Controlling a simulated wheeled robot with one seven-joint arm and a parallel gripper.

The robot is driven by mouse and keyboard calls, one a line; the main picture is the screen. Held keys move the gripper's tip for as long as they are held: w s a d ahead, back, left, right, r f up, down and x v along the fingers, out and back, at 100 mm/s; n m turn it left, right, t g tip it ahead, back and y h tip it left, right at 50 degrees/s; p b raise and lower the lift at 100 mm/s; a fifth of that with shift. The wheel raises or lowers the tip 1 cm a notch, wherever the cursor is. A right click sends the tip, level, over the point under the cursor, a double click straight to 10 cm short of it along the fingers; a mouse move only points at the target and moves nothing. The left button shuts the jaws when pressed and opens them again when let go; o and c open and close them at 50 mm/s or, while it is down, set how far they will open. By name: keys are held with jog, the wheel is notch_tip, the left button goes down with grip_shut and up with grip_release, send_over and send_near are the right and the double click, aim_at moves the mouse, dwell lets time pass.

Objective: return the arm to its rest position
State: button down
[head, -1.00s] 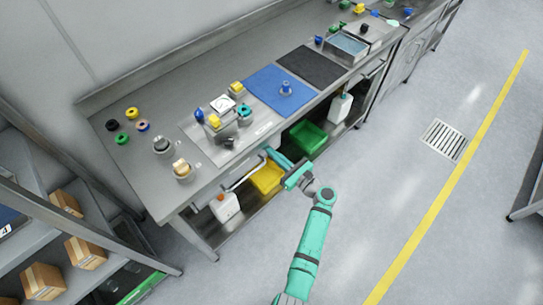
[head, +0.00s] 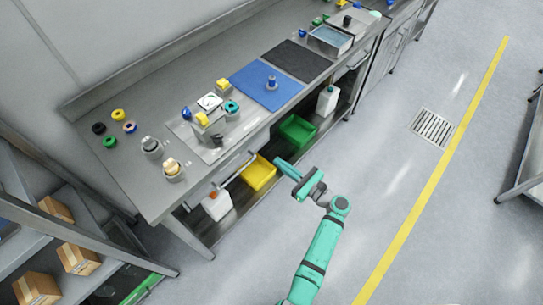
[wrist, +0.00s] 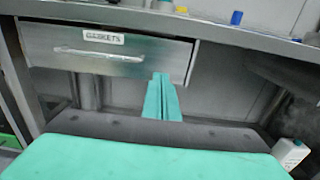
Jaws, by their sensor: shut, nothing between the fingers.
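My gripper (head: 279,163) is in front of the workbench, over the floor side of its front edge, and holds nothing. In the wrist view its two green fingers (wrist: 162,98) lie side by side, shut. They point toward the bench front, near a closed drawer (wrist: 110,55) labelled GASKETS. My green arm reaches up from the bottom of the head view, bent at the elbow. The piston filler (head: 207,118) stands on the bench behind the gripper, apart from it.
The bench (head: 120,178) carries several coloured rings, a blue mat (head: 255,90) and a dark mat (head: 300,61). Below are a yellow bin (head: 259,173), a green bin (head: 297,131) and white bottles. A shelf with boxes (head: 75,258) stands at left.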

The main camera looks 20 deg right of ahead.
jog(key=shift+d+v, duration=0.2)
jog(key=shift+v, duration=2.05)
jog(key=s+a+f+n+g+h, duration=0.35)
jog(key=s+a+f, duration=0.35)
jog(key=a+f, duration=0.45)
jog(key=s+a+f+n+g+h, duration=0.1)
jog(key=s+f+n+h, duration=0.15)
jog(key=s, duration=0.25)
jog(key=s+a+f+n+h, duration=0.2)
jog(key=s+n, duration=0.2)
jog(key=s, duration=0.1)
jog(key=s+a+r+n+h, duration=0.2)
jog(key=s+r+n+h, duration=0.1)
jog(key=s+r+n, duration=0.65)
jog(key=s+a+r+n+t, duration=0.2)
jog(key=r+n, duration=0.3)
jog(key=r, duration=0.4)
jog(key=s+a+r+n+t+y, duration=0.1)
jog(key=s+r+n, duration=0.3)
jog(key=r, duration=0.5)
jog(key=shift+a+r+n+t, duration=0.25)
jog(key=shift+a+n+t, duration=0.4)
jog(key=shift+a+t, duration=0.25)
